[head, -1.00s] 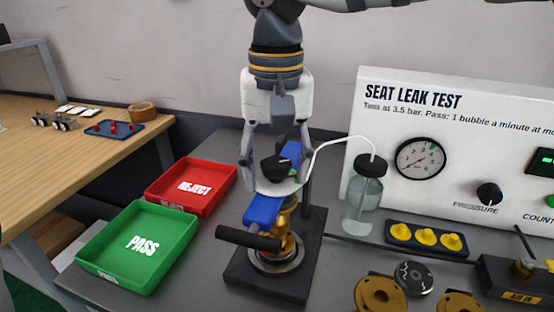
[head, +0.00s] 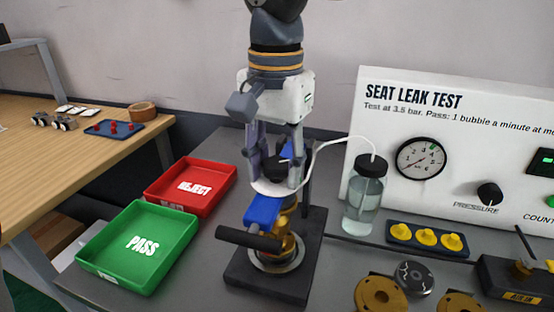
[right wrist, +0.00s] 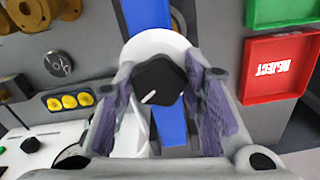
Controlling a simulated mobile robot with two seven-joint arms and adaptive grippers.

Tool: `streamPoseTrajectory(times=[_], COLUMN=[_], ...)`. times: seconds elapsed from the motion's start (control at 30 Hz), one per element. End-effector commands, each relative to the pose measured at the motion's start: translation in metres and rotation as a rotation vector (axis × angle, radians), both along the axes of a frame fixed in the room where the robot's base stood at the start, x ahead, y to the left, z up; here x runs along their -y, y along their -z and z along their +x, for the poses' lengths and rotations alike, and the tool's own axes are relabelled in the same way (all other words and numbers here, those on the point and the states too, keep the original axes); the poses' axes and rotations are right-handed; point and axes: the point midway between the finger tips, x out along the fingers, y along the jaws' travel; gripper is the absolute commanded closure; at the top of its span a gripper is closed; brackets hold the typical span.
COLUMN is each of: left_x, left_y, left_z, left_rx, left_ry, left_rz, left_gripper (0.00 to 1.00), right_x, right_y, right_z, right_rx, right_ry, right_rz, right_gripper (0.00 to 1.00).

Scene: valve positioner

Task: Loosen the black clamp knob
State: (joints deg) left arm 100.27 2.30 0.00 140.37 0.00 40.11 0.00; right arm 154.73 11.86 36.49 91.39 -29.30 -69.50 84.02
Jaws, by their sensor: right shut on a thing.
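The black clamp knob (right wrist: 160,78) is a faceted dark cap with a white pointer mark, seen from above in the right wrist view. It sits over a white disc (right wrist: 150,42) and a blue bar (right wrist: 146,14). My right gripper (head: 280,182) points straight down over the valve stand, its two fingers on opposite sides of the knob and shut on it. The brass valve (head: 290,222) stands below, on a black base (head: 262,283). My left gripper is not in view.
A black handle bar (head: 248,239) sticks out to the front left. A bottle (head: 366,200) with a white tube stands close on the right. Red REJECT (head: 165,200) and green PASS (head: 105,279) trays lie left. The leak test panel (head: 450,150) stands behind right.

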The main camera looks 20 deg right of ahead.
Motion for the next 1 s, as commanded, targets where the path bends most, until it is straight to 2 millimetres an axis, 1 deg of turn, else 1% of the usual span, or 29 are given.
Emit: streamPoseTrajectory(times=[0.07, 0.3, 0.33, 0.37, 0.4, 0.43, 0.53, 0.7, 0.73, 0.8, 1.0], left_x=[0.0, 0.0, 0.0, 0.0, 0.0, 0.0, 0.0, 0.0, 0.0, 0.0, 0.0], left_y=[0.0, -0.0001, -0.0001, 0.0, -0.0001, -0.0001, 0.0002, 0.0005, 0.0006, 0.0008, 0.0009], left_z=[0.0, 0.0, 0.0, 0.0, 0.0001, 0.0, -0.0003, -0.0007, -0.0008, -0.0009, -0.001], left_rx=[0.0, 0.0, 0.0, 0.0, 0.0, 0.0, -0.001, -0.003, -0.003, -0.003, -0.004], left_ry=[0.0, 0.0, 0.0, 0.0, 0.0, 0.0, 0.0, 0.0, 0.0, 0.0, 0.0], left_rz=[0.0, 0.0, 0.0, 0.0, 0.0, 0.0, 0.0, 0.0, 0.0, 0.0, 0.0], left_gripper=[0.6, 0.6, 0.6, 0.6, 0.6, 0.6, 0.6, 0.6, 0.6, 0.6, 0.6], right_x=[0.0006, 0.0005, 0.0006, 0.0006, 0.0004, 0.0004, 0.0004, 0.0006, 0.0005, 0.0005, 0.0006], right_y=[0.0005, 0.0008, 0.0008, 0.0007, 0.001, 0.0013, 0.0022, 0.0038, 0.0041, 0.0046, 0.0047], right_z=[-0.0011, -0.0018, -0.0018, -0.0021, -0.0021, -0.0021, -0.0023, -0.0024, -0.0025, -0.0025, -0.0022], right_rx=[-0.005, -0.006, -0.008, -0.008, -0.007, -0.008, -0.011, -0.014, -0.015, -0.016, -0.016], right_ry=[-0.105, -0.763, -0.846, -0.923, -1.015, -1.072, -1.18, -1.193, -1.193, -1.192, -1.19], right_rz=[-0.002, -0.002, -0.002, -0.002, -0.001, -0.001, 0.0, 0.001, 0.002, 0.002, 0.002], right_gripper=[1.0, 1.0, 0.96, 1.0, 1.0, 1.0, 1.0, 1.0, 0.63, 0.48, 0.48])
